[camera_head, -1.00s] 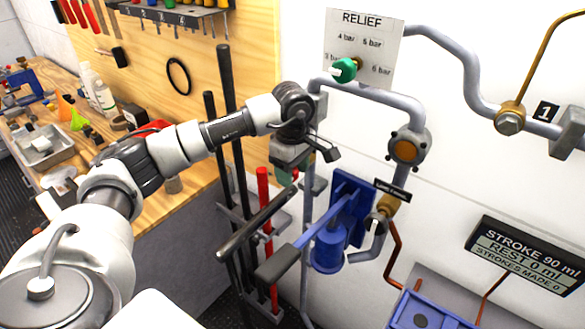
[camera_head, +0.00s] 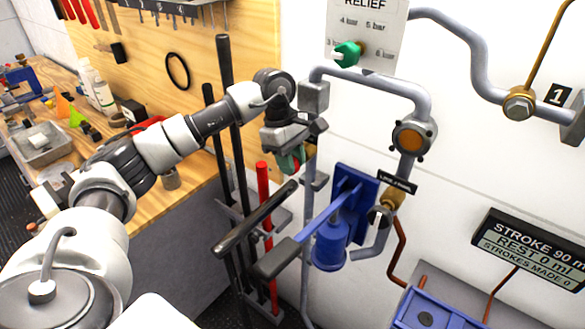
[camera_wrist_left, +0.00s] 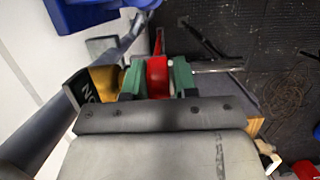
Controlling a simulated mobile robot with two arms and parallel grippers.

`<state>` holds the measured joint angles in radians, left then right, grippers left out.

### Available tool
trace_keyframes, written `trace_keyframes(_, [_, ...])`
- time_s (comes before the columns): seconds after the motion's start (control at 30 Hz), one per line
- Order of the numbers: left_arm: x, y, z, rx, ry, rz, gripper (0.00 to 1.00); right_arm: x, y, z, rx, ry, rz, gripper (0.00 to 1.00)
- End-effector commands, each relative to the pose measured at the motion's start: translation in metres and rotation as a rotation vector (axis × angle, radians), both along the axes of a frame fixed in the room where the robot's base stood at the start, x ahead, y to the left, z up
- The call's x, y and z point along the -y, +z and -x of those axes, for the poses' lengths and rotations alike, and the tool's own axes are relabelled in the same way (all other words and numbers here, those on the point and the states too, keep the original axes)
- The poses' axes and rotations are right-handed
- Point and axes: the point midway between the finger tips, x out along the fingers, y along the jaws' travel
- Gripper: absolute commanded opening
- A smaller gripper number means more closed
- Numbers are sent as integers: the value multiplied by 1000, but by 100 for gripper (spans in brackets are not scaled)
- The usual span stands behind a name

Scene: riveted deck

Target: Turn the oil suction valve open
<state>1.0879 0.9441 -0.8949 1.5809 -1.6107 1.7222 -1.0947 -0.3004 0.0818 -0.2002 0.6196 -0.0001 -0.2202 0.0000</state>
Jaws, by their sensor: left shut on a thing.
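The oil suction valve shows in the left wrist view as a brass body (camera_wrist_left: 104,80) with a red handle (camera_wrist_left: 157,78). A dark label, only partly readable, stands beside the brass. My left gripper (camera_wrist_left: 157,84) has its green-padded fingers on either side of the red handle and is shut on it. In the head view my left gripper (camera_head: 290,160) is at the thin vertical grey pipe, left of the blue pump (camera_head: 331,245). There the gripper hides most of the valve. My right gripper is not in view.
The pump's lever (camera_head: 275,258) and a dark bar (camera_head: 255,220) lie below the gripper. Upright bars, one red (camera_head: 264,200), stand close to its left. The relief panel (camera_head: 367,35) is above right. A wooden workbench (camera_head: 195,205) is at left.

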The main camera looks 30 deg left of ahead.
Motion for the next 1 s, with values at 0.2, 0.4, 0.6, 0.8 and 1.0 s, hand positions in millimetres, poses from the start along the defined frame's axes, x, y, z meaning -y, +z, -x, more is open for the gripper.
trace_keyframes(0.2, [-5,-5,-1,-13,3,209,4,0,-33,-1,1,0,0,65])
trace_keyframes(0.4, [-9,-6,-1,-28,3,399,4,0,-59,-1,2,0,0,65])
trace_keyframes(0.6, [-12,-6,-2,-42,3,590,4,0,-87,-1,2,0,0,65])
trace_keyframes(0.8, [-16,-8,-2,-57,2,779,4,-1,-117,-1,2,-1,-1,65])
trace_keyframes(1.0, [-18,-9,-2,-71,0,962,4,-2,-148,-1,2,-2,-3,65])
